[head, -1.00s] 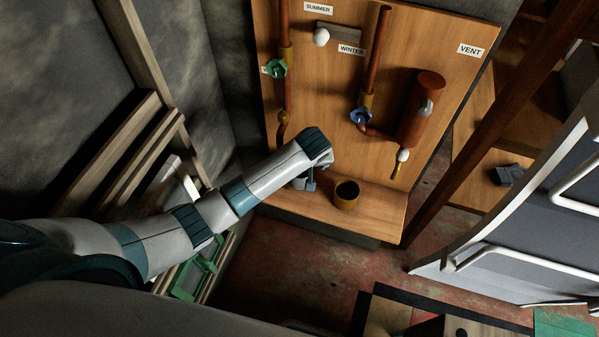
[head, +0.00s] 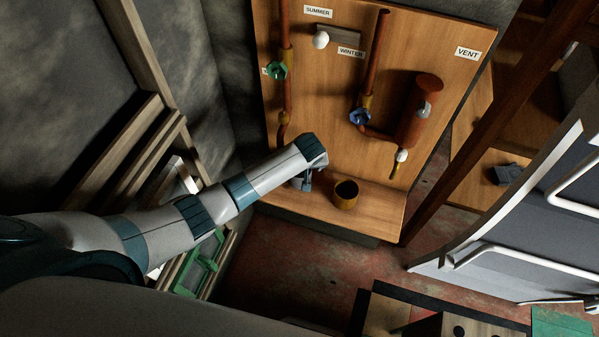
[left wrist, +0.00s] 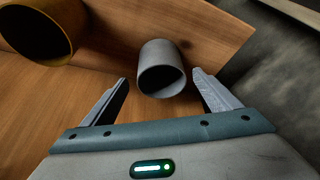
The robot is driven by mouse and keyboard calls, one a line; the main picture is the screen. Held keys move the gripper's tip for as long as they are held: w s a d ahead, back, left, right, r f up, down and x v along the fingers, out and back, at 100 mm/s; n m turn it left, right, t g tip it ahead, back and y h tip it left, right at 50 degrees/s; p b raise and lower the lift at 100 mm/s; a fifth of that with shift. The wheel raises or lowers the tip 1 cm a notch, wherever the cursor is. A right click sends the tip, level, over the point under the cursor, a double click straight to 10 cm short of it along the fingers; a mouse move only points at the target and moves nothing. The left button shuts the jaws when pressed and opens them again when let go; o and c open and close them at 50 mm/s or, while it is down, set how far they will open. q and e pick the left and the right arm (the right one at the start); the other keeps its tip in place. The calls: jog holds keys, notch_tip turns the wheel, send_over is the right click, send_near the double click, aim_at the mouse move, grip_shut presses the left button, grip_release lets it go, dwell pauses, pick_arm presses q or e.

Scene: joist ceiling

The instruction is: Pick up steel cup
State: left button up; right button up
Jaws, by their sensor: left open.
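The steel cup (left wrist: 160,66) is a plain grey cylinder on the wooden shelf, with its dark open mouth toward the left wrist camera. My left gripper (left wrist: 160,78) is open, with one finger on each side of the cup's near rim in that view. Clear space shows between each finger and the cup. In the head view my left gripper (head: 306,183) is over the shelf, and the steel cup is hidden or cannot be told from the gripper there. My right gripper is not in view.
A brass-coloured cup (head: 346,195) stands on the shelf just right of my left gripper; it also shows in the left wrist view (left wrist: 42,32). The upright wooden board (head: 330,95) behind carries pipes, a blue valve (head: 360,116) and a copper cylinder (head: 421,110).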

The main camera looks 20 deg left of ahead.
pick_arm(q)
jog(key=shift+x, duration=1.55)
jog(key=shift+a, duration=0.15)
jog(key=shift+r, duration=0.1)
jog(key=c, duration=1.3)
